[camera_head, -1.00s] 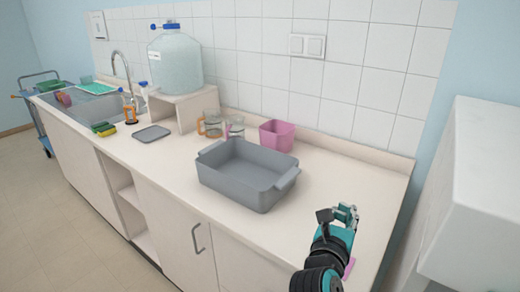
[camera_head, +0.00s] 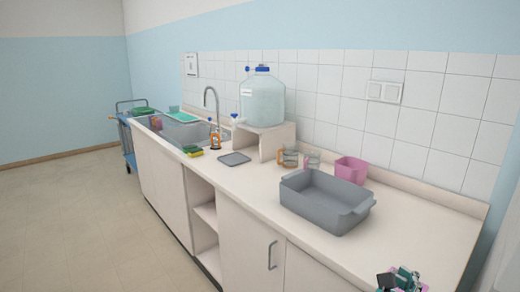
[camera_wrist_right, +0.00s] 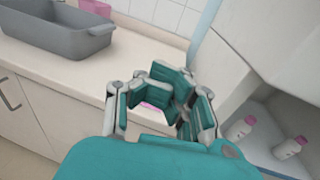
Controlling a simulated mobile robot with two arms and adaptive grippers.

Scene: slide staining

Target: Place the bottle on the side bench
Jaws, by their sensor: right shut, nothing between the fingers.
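My right gripper (camera_head: 402,281) shows at the lower right edge of the head view, over the near right end of the counter. In the right wrist view its teal fingers (camera_wrist_right: 165,95) are shut, with nothing held. Two white bottles with pink caps show in the right wrist view, one (camera_wrist_right: 240,128) and another (camera_wrist_right: 289,147), on a pale surface at the lower right, apart from the gripper. I cannot tell which bottle the task means. My left gripper is not in view.
The counter (camera_head: 410,213) carries a grey basin (camera_head: 322,205), a pink container (camera_head: 351,169), glass jars (camera_head: 289,157), a large water container (camera_head: 262,102) on a stand, and a sink (camera_head: 190,133). A pink item (camera_wrist_right: 152,107) shows partly behind the fingers.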

